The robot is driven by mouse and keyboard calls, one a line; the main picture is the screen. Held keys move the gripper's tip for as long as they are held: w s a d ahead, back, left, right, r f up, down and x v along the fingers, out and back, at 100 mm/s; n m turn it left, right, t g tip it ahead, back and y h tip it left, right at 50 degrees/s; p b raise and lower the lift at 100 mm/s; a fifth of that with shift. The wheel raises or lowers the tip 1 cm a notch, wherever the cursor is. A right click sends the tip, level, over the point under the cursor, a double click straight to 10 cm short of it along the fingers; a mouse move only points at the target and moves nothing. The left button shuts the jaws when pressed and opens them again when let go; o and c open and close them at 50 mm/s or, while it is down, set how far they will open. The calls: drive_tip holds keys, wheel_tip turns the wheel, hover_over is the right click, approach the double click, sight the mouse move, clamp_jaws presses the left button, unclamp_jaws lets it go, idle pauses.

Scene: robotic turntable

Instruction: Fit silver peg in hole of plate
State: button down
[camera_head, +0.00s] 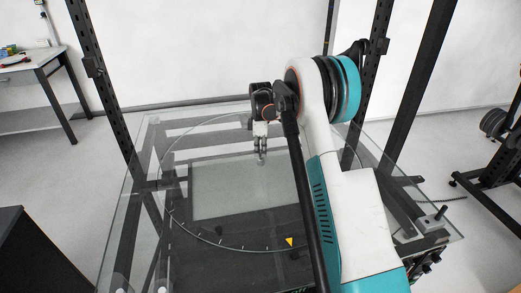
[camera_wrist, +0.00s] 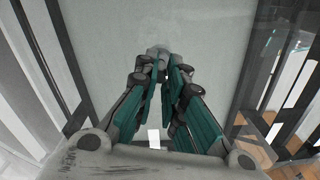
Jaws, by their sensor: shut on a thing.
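My gripper (camera_head: 261,158) hangs fingers down over the pale rectangular plate (camera_head: 215,200) on the glass turntable table. In the wrist view its fingers (camera_wrist: 163,72) are close together, shut on a small grey rounded thing (camera_wrist: 157,50), which looks like the silver peg. Most of the peg is hidden by the fingers. In the wrist view the plate (camera_wrist: 205,25) lies beyond the fingertips. I cannot make out the hole, nor whether the peg touches the plate.
The glass table (camera_head: 135,215) has a round track and a yellow triangle mark (camera_head: 290,241). Dark upright posts (camera_head: 107,80) stand around it. A grey block with a knob (camera_head: 430,220) sits at the right corner. A side table (camera_head: 35,75) stands far left.

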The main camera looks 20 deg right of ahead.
drive_tip(key=shift+f, duration=0.4)
drive_tip(key=c, duration=1.6)
unclamp_jaws()
wheel_tip(320, 180, up, 12)
